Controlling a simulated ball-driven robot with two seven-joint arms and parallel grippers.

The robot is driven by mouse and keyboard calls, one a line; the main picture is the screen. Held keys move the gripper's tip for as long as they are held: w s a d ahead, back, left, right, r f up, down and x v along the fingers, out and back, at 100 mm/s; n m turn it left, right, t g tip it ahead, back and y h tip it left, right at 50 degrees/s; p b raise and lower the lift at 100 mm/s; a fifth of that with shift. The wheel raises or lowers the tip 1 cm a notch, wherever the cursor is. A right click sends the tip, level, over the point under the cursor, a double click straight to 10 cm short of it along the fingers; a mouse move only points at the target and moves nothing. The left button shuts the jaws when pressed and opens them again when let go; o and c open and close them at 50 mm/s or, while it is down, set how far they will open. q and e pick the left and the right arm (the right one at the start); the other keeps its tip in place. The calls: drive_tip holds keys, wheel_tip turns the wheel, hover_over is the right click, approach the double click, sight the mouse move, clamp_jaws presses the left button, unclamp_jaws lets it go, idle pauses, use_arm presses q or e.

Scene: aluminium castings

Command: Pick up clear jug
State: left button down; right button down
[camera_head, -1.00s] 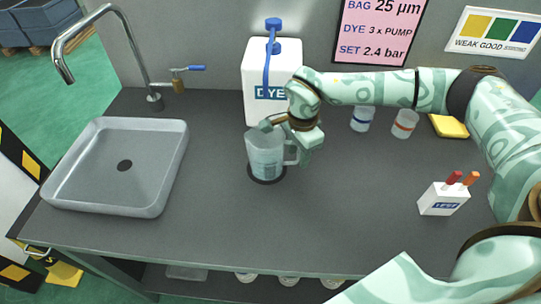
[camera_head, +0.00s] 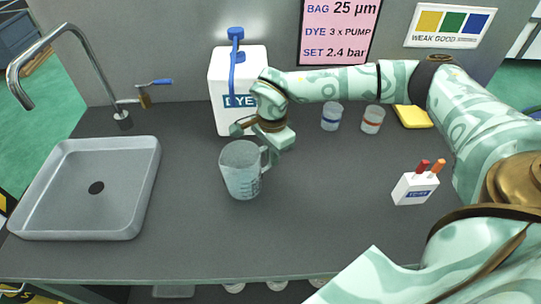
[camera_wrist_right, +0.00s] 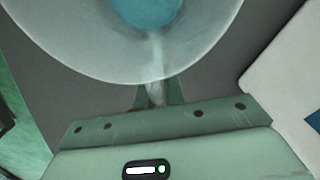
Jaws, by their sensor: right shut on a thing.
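The clear jug (camera_head: 241,172) is upright, or nearly so, over the middle of the worktop in the head view, with markings on its side and its handle to the right. My right gripper (camera_head: 264,147) is shut on the handle from the upper right. In the right wrist view the jug's round rim (camera_wrist_right: 62,58) fills the top, with blue inside, and the handle (camera_wrist_right: 157,88) runs between the fingertips (camera_wrist_right: 158,97). The dark round spot under the jug is hidden, and I cannot tell how far the base is off the worktop. My left gripper is not in view.
A white dye bottle (camera_head: 226,75) with a blue pump stands close behind the gripper. A grey sink (camera_head: 130,218) is at left under a tap (camera_head: 90,75). Two small pots (camera_head: 331,117), a yellow sponge (camera_head: 412,117) and a white holder (camera_head: 414,188) stand right. The front middle worktop is clear.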

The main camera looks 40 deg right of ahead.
wheel_tip(320, 180, up, 2)
drive_tip(key=shift+r+p, duration=0.2)
drive_tip(key=shift+p, duration=0.1)
drive_tip(key=shift+s+a, duration=0.15)
drive_tip(key=shift+s, duration=0.05)
drive_tip(key=s+a+p, duration=0.2)
drive_tip(key=s+a, duration=0.7)
drive_tip(key=s, duration=0.6)
idle(1.0)
